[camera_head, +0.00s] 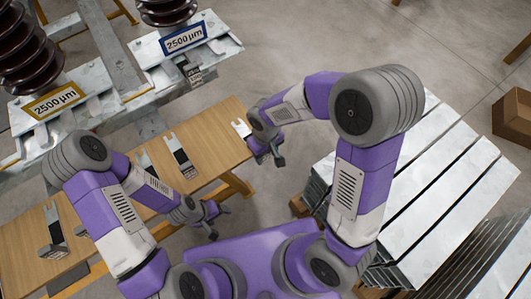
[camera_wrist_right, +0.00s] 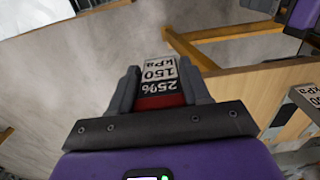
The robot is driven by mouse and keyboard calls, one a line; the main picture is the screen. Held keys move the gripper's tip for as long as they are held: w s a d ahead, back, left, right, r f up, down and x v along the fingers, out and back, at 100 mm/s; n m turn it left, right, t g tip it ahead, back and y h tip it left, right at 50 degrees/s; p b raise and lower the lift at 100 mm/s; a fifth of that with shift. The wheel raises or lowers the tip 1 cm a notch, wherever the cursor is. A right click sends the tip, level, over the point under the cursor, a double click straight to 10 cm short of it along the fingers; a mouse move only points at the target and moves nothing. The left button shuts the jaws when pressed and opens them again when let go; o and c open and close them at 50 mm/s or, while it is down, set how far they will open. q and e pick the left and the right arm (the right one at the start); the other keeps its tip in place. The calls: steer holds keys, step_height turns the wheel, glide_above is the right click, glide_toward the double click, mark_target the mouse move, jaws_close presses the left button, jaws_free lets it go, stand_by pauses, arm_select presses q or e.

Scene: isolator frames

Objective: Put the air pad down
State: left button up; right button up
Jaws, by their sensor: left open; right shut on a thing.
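My right gripper (camera_wrist_right: 157,90) is shut on the air pad (camera_wrist_right: 159,72), a small block with a black-and-white label reading 25% 150 kPa and a red band. In the head view my right gripper (camera_head: 270,154) is at the right end of the wooden table (camera_head: 215,150). A pale forked piece (camera_head: 241,128) shows beside it and looks like part of the held pad; I cannot tell whether it touches the table. My left gripper (camera_head: 217,220) is open and empty, off the table's front edge.
Similar forked, labelled pieces (camera_head: 180,155) (camera_head: 54,232) lie or stand on the table. Behind it are metal supports with dark ribbed columns and 2500 µm signs (camera_head: 184,38). Stacked metal plates (camera_head: 440,190) are at right, a cardboard box (camera_head: 513,117) beyond.

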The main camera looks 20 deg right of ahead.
steer(key=shift+r, duration=0.1)
steer(key=shift+f, duration=0.2)
steer(key=o, duration=1.1)
steer(key=shift+c, duration=0.2)
steer(key=shift+r, duration=0.1)
steer(key=shift+r, duration=0.3)
step_height(320, 180, up, 12)
steer(key=p, duration=0.4)
steer(key=shift+f, duration=0.15)
